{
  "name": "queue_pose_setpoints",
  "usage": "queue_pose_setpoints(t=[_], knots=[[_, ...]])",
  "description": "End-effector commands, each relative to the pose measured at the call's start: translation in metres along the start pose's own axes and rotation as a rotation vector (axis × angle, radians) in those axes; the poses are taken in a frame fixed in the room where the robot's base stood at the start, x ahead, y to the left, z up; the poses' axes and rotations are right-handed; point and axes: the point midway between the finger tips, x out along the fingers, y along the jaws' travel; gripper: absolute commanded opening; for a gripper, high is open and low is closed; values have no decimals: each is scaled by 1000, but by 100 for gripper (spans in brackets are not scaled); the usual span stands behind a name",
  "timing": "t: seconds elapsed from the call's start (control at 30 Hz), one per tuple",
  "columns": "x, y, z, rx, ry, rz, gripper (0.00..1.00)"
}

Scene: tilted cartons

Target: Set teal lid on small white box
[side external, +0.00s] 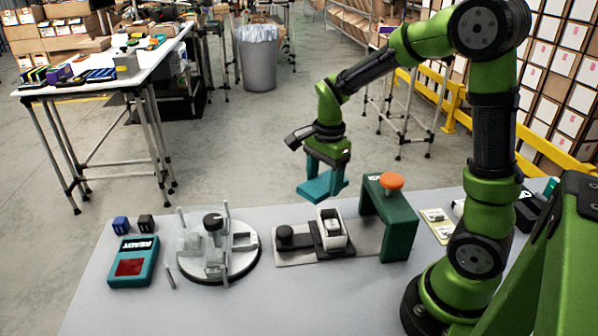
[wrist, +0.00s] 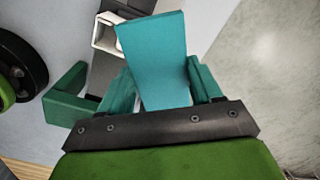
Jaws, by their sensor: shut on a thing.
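The teal lid (side external: 316,187) is a flat plate held between the fingers of my gripper (side external: 325,182), above the table and tilted in the picture. In the wrist view the lid (wrist: 158,65) fills the space between the teal fingers of my gripper (wrist: 165,88). The small white box (side external: 331,238) stands open at the top on a dark mount on a grey base plate, with something pale inside. The lid is above the box and apart from it. Part of the white box (wrist: 106,36) shows beyond the lid in the wrist view; the lid and a finger hide some of its surroundings.
A green bridge-shaped stand (side external: 400,235) with an orange knob (side external: 391,181) is just right of the box. A black knob (side external: 285,235) is to its left. A round fixture (side external: 218,262) and a teal READY device (side external: 133,262) stand farther left. The table's front middle is clear.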

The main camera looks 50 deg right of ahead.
Motion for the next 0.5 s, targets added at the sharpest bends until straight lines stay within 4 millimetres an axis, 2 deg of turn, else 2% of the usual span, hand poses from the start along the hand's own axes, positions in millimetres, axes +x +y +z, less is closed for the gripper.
queue_pose_setpoints(t=[0.1, 0.2, 0.33, 0.5], knots=[[1, 22, 12, -321, 4, 6, 47], [4, 35, 17, -556, 9, 14, 47], [8, 46, 19, -786, 13, 31, 47], [11, 48, 18, -935, 15, 38, 47]])
